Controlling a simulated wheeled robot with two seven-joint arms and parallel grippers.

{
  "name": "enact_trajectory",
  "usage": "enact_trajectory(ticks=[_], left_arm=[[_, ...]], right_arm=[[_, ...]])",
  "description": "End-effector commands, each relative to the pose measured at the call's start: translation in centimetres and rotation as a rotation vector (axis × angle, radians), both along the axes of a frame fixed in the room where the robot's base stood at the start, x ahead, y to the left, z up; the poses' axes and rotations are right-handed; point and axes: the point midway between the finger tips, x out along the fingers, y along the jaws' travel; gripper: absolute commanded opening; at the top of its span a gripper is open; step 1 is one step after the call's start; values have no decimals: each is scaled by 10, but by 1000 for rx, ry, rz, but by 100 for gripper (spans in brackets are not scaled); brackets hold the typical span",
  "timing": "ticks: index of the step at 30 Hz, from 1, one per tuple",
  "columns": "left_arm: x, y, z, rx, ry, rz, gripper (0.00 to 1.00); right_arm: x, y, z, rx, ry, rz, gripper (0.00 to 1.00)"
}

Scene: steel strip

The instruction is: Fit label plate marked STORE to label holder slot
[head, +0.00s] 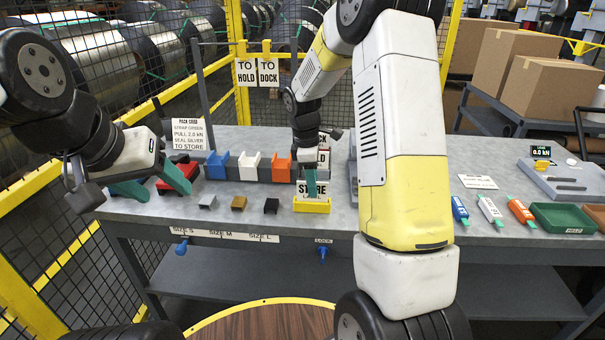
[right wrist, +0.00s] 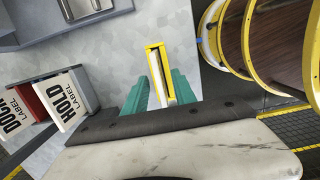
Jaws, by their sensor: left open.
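The label plate marked STORE (head: 322,188) stands upright at the yellow label holder (head: 312,207) on the bench. My right gripper (head: 311,183) is over the holder, with a green finger in front of the plate and hiding part of its lettering. In the right wrist view, its two green fingers (right wrist: 160,82) lie either side of the pale plate, above the yellow holder (right wrist: 154,47). How deep the plate sits in the slot cannot be told. My left gripper (head: 153,183) is open and empty over the bench's left end, by a red block.
Blue, white and orange bins (head: 249,166) stand behind three small clips. HOLD (right wrist: 65,102) and DOCK plates stand beside the right gripper. A green tray (head: 563,217) and several strapping tools lie at the right. A pack card (head: 188,134) stands at the back left.

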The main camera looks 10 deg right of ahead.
Motion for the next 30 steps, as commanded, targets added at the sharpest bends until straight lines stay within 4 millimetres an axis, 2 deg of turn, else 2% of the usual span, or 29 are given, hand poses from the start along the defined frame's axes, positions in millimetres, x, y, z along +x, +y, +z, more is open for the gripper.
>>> enact_trajectory(ticks=[9, 11, 21, 25, 30], left_arm=[[0, 0, 0, 0, 0, 0, 57], [0, 0, 0, 0, 0, 0, 57], [0, 0, 0, 0, 0, 0, 57], [0, 0, 0, 0, 0, 0, 57], [0, 0, 0, 0, 0, 0, 57]], right_arm=[[0, 1, 4, 1, -1, 0, 32], [1, 1, 10, 0, -2, 0, 32], [3, 8, 64, 0, -3, 0, 32], [3, 9, 75, 1, -1, 1, 32], [3, 9, 78, 0, 0, 1, 32]])
